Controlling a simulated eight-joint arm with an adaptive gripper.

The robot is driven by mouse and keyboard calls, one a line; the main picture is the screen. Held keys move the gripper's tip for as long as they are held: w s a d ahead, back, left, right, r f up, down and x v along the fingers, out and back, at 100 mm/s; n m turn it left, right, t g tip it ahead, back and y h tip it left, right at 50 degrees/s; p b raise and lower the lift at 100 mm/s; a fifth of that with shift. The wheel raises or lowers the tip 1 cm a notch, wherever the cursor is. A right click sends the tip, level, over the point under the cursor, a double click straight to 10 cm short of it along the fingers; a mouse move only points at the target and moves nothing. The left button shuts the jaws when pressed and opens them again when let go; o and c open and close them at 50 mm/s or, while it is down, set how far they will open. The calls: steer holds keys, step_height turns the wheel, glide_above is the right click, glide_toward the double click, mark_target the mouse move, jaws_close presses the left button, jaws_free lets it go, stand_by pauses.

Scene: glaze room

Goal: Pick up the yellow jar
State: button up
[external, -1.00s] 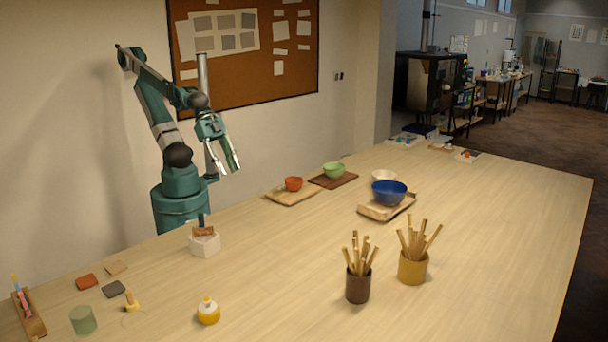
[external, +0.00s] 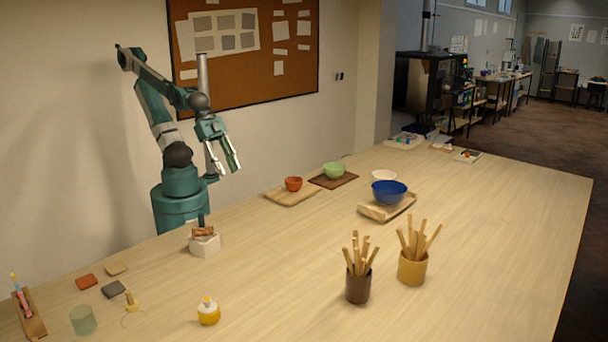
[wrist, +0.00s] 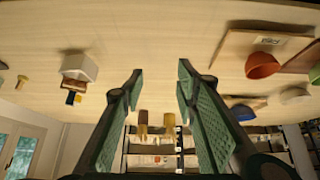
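The yellow jar (external: 412,268) stands upright on the table, right of centre in the external view, with several wooden sticks in it. In the wrist view, which sees the table upside down, the jar (wrist: 169,120) shows small and far off between my fingers. A dark brown jar (external: 358,287) of sticks stands close beside it, to its left in the external view. My gripper (external: 229,170) is raised over the back left side of the table, well away from the jar. Its two green-padded fingers (wrist: 161,72) are apart with nothing between them.
A blue bowl (external: 389,191) on a wooden board, a green bowl (external: 334,170) and a red bowl (external: 293,184) stand towards the back. The middle of the table is clear.

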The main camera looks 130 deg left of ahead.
steer(key=o, duration=0.5)
steer(key=w+d+r+m+g+h+p, duration=0.1)
steer(key=w+d+r+m+p, duration=0.15)
steer(key=w+d, duration=0.5)
steer(key=w+d+r+m+p, duration=0.1)
steer(key=w+d+r+p, duration=0.2)
steer(key=w, duration=0.8)
steer(key=w+d+r+m+g+h+p, duration=0.1)
steer(key=w+d+r, duration=0.1)
steer(key=w+d, duration=0.55)
steer(key=w+d+f+m+g+p, duration=0.1)
steer(key=w+d+f+m+p, duration=0.1)
steer(key=w+d+f, duration=0.5)
steer(key=w+d+f+m+h+p, duration=0.1)
steer(key=w+d+f+m+p, duration=0.1)
steer(key=w+d+f+p, duration=0.2)
steer(key=shift+w+d+f+g, duration=0.4)
steer(key=shift+w+d+f, duration=1.45)
steer(key=shift+w+d, duration=3.3)
